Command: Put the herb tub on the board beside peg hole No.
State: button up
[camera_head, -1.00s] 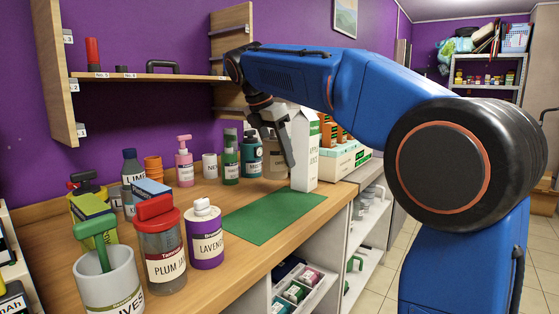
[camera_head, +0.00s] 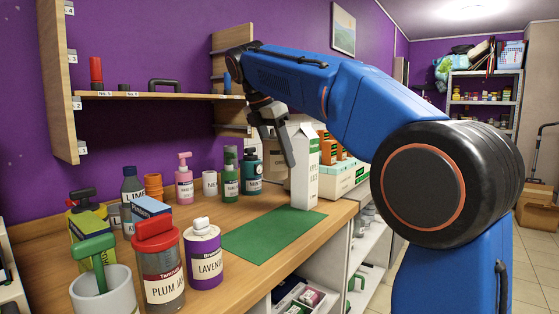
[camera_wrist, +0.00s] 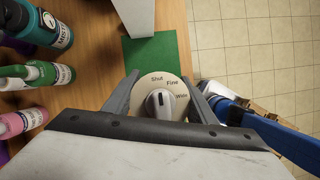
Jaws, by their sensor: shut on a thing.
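The herb tub, with a round beige top (camera_wrist: 184,84) marked Shut, Fine and Wide around a grey knob, is between my gripper's fingers (camera_wrist: 160,92) in the wrist view. My gripper is shut on it.
The carton (camera_head: 305,170) stands close to my gripper, beside a green mat (camera_head: 265,232) that is clear. Several bottles stand along the wall, including a teal one (camera_head: 252,172). A plum jar (camera_head: 160,265) and a lavender bottle (camera_head: 204,258) stand at the front left.

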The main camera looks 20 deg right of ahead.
dwell(0.3)
notch_tip(320, 180, down, 15)
jog(key=shift+r, duration=0.15)
dwell(0.7)
jog(key=o, duration=1.2)
